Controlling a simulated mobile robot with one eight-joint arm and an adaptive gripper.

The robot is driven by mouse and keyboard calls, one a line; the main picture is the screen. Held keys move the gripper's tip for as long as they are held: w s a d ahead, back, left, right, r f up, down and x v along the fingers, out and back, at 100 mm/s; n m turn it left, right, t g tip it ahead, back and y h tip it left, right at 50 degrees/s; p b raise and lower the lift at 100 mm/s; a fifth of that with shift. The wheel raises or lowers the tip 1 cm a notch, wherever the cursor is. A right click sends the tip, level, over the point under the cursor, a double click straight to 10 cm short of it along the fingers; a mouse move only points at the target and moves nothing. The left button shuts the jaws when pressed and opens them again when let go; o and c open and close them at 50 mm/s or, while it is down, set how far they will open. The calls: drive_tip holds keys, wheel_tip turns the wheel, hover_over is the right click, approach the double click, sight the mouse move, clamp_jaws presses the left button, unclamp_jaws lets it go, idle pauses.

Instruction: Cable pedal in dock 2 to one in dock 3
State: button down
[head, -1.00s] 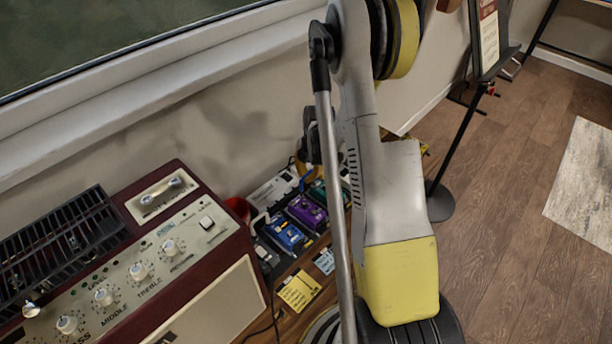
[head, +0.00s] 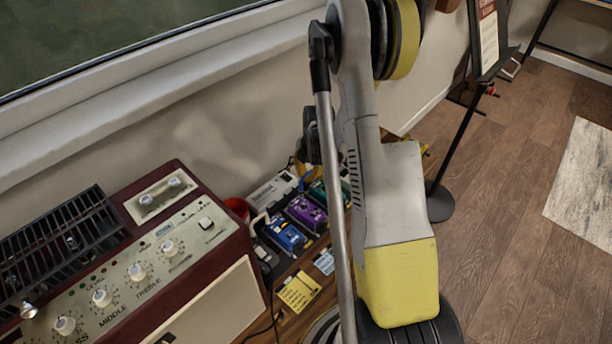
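A row of pedals sits on a low wooden surface between the amplifier and my arm. A blue pedal (head: 287,236), a purple pedal (head: 306,213) and a teal pedal (head: 318,191) stand side by side, with a dark pedal (head: 265,254) at the near left. A short blue cable (head: 305,180) shows behind the purple and teal pedals. A pale cable (head: 259,219) runs near the dark pedal. I cannot read dock numbers or tell which plugs are seated. My arm covers the right end of the row.
A maroon amplifier (head: 215,222) stands close on the left. A white box (head: 273,189) and a red round object (head: 238,207) sit behind the pedals. Yellow (head: 299,291) and pale cards (head: 324,262) lie in front.

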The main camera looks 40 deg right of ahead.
drive_tip(key=shift+f+b, duration=0.5)
drive_tip(key=shift+f, duration=0.7)
idle(0.3)
drive_tip(key=c, duration=1.1)
unclamp_jaws()
drive_tip(key=shift+o, duration=0.2)
drive_tip(key=shift+r, duration=0.15)
drive_tip(key=shift+r+p, duration=2.4)
drive_tip(key=shift+r, duration=1.45)
